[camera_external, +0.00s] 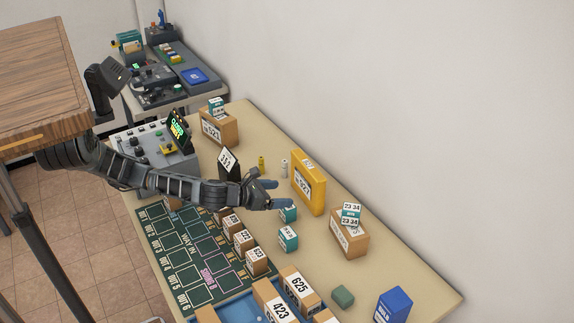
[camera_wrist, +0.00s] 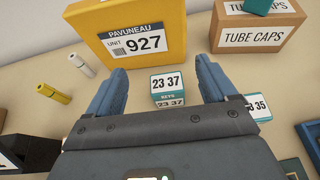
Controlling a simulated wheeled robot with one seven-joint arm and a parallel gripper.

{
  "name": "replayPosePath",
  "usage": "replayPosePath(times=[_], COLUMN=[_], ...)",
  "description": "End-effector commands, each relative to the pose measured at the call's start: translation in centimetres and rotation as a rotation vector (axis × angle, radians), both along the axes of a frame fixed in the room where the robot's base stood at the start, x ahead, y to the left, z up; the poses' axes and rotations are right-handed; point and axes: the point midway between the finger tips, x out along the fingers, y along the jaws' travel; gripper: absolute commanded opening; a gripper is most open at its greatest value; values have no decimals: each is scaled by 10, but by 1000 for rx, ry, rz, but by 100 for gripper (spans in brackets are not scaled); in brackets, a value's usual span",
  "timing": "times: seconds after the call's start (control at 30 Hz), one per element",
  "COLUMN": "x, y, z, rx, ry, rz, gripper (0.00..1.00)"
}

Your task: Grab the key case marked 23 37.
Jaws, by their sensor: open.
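The key case marked 23 37 (camera_wrist: 168,82) is a small teal and white box on the table. In the wrist view it sits between and beyond the blue fingertips of my gripper (camera_wrist: 162,75), clear of both. My gripper is open and empty. In the external view my gripper (camera_external: 281,195) is close to the teal case (camera_external: 288,215), which is partly hidden behind a finger. A second key case (camera_wrist: 258,108), its label ending in 35, lies right of the right finger in the wrist view.
A yellow box marked 927 (camera_wrist: 140,30) and a tube caps box (camera_wrist: 258,35) with another teal case (camera_wrist: 256,5) on top stand beyond.

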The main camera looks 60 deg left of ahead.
Motion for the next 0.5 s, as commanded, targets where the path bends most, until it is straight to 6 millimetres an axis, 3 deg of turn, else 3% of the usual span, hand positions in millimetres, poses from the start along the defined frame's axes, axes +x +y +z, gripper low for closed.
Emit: replayPosePath(times=[0.2,0.5], x=[0,4], y=[0,-1], z=[-32,-54], rx=[-4,-4], ry=[2,1], rz=[2,1], gripper=[85,85])
